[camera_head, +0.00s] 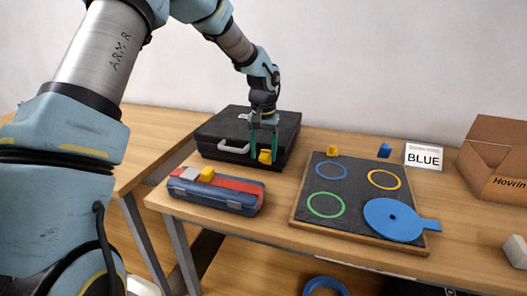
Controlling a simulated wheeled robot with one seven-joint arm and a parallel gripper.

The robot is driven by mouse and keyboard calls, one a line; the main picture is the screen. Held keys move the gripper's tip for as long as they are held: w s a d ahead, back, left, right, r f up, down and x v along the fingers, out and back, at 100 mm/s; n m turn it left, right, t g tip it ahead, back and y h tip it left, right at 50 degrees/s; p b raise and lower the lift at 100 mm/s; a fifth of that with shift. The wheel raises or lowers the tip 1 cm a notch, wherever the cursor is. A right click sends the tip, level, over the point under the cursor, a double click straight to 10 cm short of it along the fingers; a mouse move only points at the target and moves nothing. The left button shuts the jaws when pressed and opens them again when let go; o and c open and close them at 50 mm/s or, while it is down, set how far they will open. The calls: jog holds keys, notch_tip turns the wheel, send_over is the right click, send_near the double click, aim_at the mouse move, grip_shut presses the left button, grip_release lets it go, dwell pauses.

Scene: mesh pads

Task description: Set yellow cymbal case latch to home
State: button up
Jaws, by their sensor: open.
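A black case (215,135) with a pale grey handle (233,147) lies at the back left of the table. A small yellow piece (265,157), which may be its latch, shows at the case's front. My gripper (263,152) points down in front of the case, its two teal fingers open. The yellow piece appears between or just behind the fingertips; I cannot tell whether they touch it. Another yellow piece (332,151) stands at the back edge of the dark board, and one more yellow piece (207,174) is on the blue and red box.
The dark board (344,225) bears blue, yellow and green rings and a blue disc (393,219) with a tab. A blue piece (384,150) and a "BLUE" sign (423,157) stand behind. The blue and red box (215,192) is front left; a cardboard box (495,160) is right.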

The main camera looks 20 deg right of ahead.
grip_shut()
dwell(0.3)
jog(key=r+p, duration=0.1)
jog(key=p, duration=0.2)
jog(key=shift+w+d+g+y, duration=0.35)
jog(key=shift+g+y, duration=0.05)
jog(key=shift+w+d+f+g+y+p, duration=0.1)
jog(key=shift+w+d+g+y+p, duration=0.25)
jog(key=shift+g+y+p, duration=0.35)
grip_release()
jog(key=b+v, duration=0.3)
jog(key=v, duration=0.7)
jog(key=shift+r, duration=0.4)
